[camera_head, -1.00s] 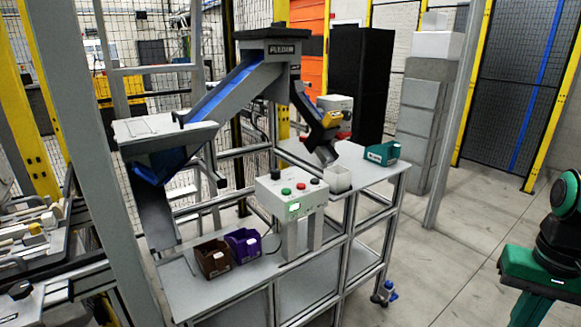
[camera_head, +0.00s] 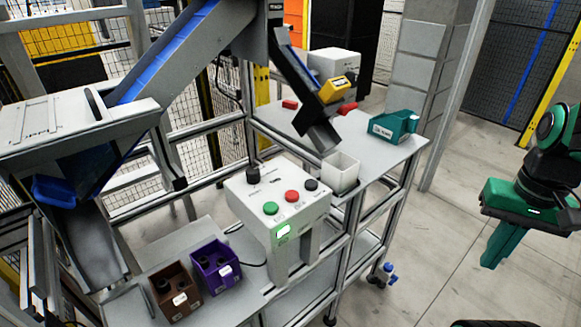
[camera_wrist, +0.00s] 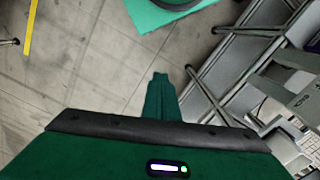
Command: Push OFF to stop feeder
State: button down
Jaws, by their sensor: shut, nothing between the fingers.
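A light grey control box (camera_head: 262,215) stands on the station in the head view. On its top are a green button (camera_head: 270,208), a red button (camera_head: 292,196), a black button (camera_head: 311,185) and a black knob (camera_head: 253,172). The lettering beside them is too small to read. A lit green-white label shows on its front. My green gripper (camera_head: 491,262) hangs at the right, well apart from the box, over open floor. It is shut and empty. In the wrist view its closed fingers (camera_wrist: 160,78) point over the floor.
The feeder's blue chute (camera_head: 165,60) rises at the upper left. Brown (camera_head: 176,290) and purple (camera_head: 216,265) bins sit on the lower shelf.

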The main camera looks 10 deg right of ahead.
jog(key=shift+w, duration=0.15)
jog(key=shift+a+r, duration=0.1)
jog(key=w+a+r+n, duration=0.3)
jog(key=w+a+r, duration=0.15)
jog(key=w, duration=0.25)
notch_tip(320, 180, up, 14)
jog(key=n, duration=1)
send_over(293, 194)
jog(key=shift+s+d+f+t, duration=0.15)
jog(key=shift+s+d+t, duration=0.1)
jog(key=shift+s+t, duration=0.1)
jog(key=shift+f, duration=0.1)
jog(key=f, duration=1.4)
jog(key=shift+w+a, duration=0.2)
jog(key=shift+w, duration=0.05)
